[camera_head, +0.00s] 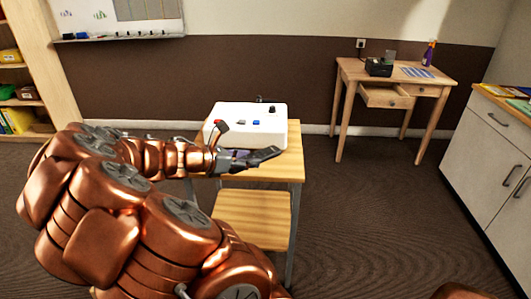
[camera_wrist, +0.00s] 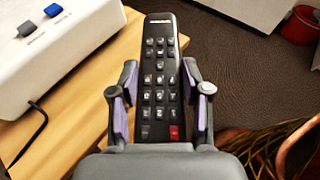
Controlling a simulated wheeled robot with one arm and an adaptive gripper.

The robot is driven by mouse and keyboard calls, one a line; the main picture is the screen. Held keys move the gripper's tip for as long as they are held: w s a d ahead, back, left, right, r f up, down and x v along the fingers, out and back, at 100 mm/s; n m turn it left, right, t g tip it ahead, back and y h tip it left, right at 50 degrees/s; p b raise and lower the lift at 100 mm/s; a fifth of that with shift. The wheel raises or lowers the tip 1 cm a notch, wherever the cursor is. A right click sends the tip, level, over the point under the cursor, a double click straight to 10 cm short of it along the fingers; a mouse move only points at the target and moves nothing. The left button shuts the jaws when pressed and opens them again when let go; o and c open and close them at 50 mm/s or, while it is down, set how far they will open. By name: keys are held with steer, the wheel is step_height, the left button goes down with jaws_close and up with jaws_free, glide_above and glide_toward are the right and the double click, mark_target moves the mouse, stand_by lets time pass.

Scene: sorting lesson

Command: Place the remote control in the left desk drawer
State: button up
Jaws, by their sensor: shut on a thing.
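The black remote control (camera_wrist: 160,60) is between the fingers of my gripper (camera_wrist: 160,100) in the wrist view, its buttons facing the camera. My gripper is shut on it. In the head view, my gripper (camera_head: 240,160) holds the remote (camera_head: 262,156) at the front right of a small wooden table. The desk (camera_head: 390,77) stands at the back right. Its left drawer (camera_head: 386,98) is pulled open, and its right drawer front (camera_head: 423,91) looks shut. The inside of the left drawer is too small to tell.
A white box with switches (camera_head: 250,115) stands on the small table (camera_head: 292,165) beside my gripper. A dark box (camera_head: 379,67) and a bottle (camera_head: 429,53) stand on the desk. A white cabinet (camera_head: 490,150) lines the right side. Open floor (camera_head: 360,210) lies between.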

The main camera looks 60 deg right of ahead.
steer(key=w+a+f+n+t+y, duration=0.1)
steer(key=w+a+n+t+y, duration=0.1)
steer(key=w+a+n+t, duration=0.4)
steer(key=w+a+n+t+y, duration=0.3)
steer(key=w+a+n+t, duration=0.3)
steer(key=w+a, duration=0.9)
steer(key=w+a+f+n+t+y, duration=0.1)
steer(key=w+a+n+t+y, duration=0.2)
steer(key=w+a+n+t, duration=0.3)
steer(key=w+a+n, duration=0.1)
steer(key=w+a, duration=0.1)
steer(key=a, duration=0.4)
steer(key=w+a, duration=0.3)
steer(key=a, duration=0.3)
steer(key=shift+a+f+n+t, duration=0.25)
steer(key=shift+f+n+t, duration=0.1)
steer(key=shift+n+t, duration=0.05)
steer(key=shift+s, duration=0.1)
